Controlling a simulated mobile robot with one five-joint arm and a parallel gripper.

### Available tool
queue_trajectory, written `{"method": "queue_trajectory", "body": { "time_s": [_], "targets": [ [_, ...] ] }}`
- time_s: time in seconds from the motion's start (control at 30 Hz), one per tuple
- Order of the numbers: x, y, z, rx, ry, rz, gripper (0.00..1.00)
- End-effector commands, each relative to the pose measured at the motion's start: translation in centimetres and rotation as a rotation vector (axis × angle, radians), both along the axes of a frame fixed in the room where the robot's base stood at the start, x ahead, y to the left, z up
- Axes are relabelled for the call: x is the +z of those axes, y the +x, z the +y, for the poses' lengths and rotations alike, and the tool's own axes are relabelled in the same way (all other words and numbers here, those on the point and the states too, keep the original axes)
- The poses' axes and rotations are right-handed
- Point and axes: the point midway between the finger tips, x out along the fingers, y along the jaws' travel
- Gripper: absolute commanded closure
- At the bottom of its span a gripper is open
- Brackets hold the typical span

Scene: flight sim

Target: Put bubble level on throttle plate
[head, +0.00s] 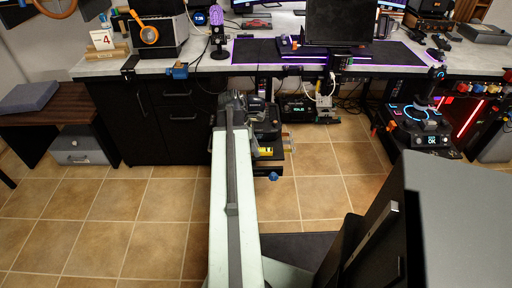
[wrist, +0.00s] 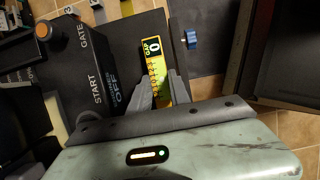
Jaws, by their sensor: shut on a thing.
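A black throttle box (wrist: 88,70) with START, GATE and OFF lettering stands left of the level. In the head view a small yellow patch (head: 265,151) shows beside my arm's end; my fingers are hidden there.
A blue knob (wrist: 192,38) sits right of the level. The long desk (head: 190,68) carries a microphone (head: 218,36) and a monitor (head: 338,22). A joystick stand (head: 415,125) is at the right, a grey cabinet (head: 465,200) at front right. Tiled floor (head: 120,215) at left is clear.

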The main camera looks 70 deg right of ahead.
Motion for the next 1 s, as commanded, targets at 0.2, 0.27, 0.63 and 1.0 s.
{"method": "queue_trajectory", "body": {
  "time_s": [0.2, 0.27, 0.63, 1.0],
  "targets": [
    [-0.1, 0.0, 0.0, 0.000, 0.000, 0.000, 0.55],
    [-0.1, 0.0, 0.0, 0.001, 0.000, 0.000, 0.55],
    [1.7, 0.4, 0.1, 0.002, 0.000, 0.000, 0.55],
    [9.5, 2.9, 1.1, 0.003, 0.000, 0.000, 0.55]
  ]
}}
